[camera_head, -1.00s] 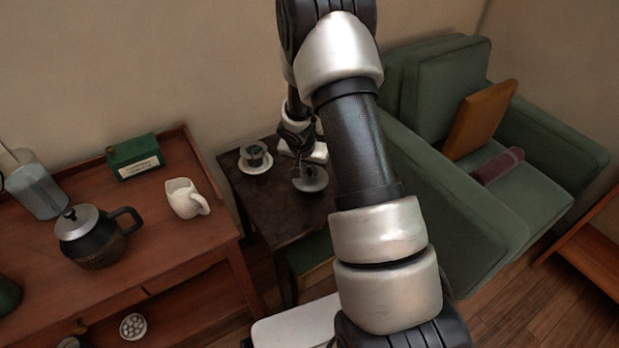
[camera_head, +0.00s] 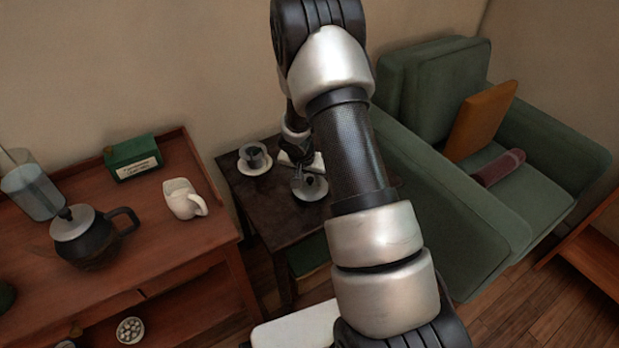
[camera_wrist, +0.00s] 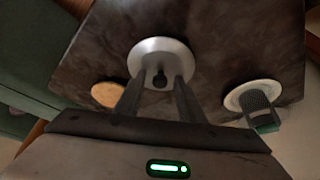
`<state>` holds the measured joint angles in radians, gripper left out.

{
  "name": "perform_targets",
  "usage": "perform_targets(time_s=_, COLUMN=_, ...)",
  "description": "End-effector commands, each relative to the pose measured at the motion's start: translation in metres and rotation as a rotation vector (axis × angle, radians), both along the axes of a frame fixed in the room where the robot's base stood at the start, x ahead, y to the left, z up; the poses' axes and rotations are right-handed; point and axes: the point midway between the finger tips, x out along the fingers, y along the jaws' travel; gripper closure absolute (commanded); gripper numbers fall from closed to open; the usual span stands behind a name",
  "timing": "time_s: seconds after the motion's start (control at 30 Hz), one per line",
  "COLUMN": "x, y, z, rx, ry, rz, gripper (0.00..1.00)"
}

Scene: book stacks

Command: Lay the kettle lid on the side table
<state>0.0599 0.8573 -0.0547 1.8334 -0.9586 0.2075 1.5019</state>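The kettle lid (camera_head: 311,193) is a silver disc with a dark knob; it appears to lie flat on the dark side table (camera_head: 283,225). In the wrist view the lid (camera_wrist: 160,50) sits near the table's middle, knob up. My gripper (camera_wrist: 160,84) is over it, one finger on each side of the knob, with a visible gap on both sides. In the head view my gripper (camera_head: 309,178) is small above the lid.
A cup on a white saucer (camera_head: 255,166) shares the side table. In the wrist view a tan disc (camera_wrist: 107,94) lies on the other side of the lid. The cabinet (camera_head: 150,235) holds a white jug (camera_head: 183,198) and green box (camera_head: 133,158). A green armchair (camera_head: 455,200) adjoins the table.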

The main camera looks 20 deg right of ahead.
Motion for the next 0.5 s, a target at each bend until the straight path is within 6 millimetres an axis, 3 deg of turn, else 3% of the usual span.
perform_targets(time_s=0.17, x=-0.001, y=0.002, z=0.011, rx=0.000, ry=-0.001, rz=0.000, gripper=0.64)
perform_targets(time_s=0.5, x=-0.022, y=0.018, z=0.078, rx=0.001, ry=-0.004, rz=0.000, gripper=0.64)
